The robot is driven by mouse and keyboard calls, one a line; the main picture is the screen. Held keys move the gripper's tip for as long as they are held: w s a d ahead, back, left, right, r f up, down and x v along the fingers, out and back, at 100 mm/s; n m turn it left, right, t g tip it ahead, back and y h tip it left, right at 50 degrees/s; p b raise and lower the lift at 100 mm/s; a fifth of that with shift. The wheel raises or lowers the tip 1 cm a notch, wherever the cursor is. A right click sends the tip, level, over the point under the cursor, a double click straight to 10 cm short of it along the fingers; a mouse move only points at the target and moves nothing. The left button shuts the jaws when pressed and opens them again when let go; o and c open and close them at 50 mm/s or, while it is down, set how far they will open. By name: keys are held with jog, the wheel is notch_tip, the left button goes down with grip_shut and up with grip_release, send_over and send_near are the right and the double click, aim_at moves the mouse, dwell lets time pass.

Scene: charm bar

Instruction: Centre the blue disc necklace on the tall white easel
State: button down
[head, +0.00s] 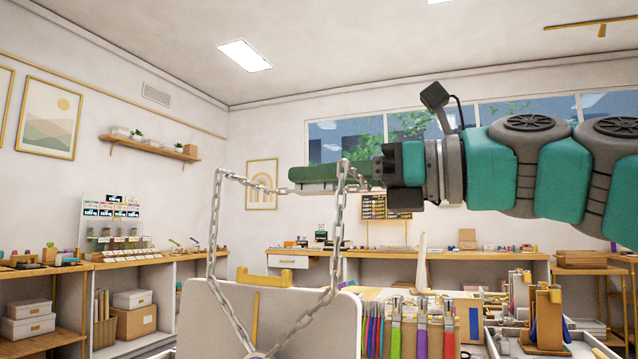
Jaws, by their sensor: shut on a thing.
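My gripper (322,178) reaches in from the right, its green fingers level and shut on the necklace's silver chain (212,235). The chain hangs as a wide loop, one strand left of the fingertips and one below the fingers. The strands meet low at a pendant (258,354), cut off by the bottom edge; its blue face cannot be made out. A white board with rounded corners, seemingly the tall white easel (205,325), stands below the gripper. It has a yellow peg (287,262) at its top and a yellow strip. The chain crosses in front of the board in the picture; contact cannot be told.
Right of the board stands a row of colourful upright tools (415,335). Further right are a blue-and-wood stand (547,320) and trays with small items. Shelves with boxes (134,299) line the left wall. The air around my gripper is clear.

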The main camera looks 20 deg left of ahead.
jog(key=shift+r, duration=0.6)
dwell(0.4)
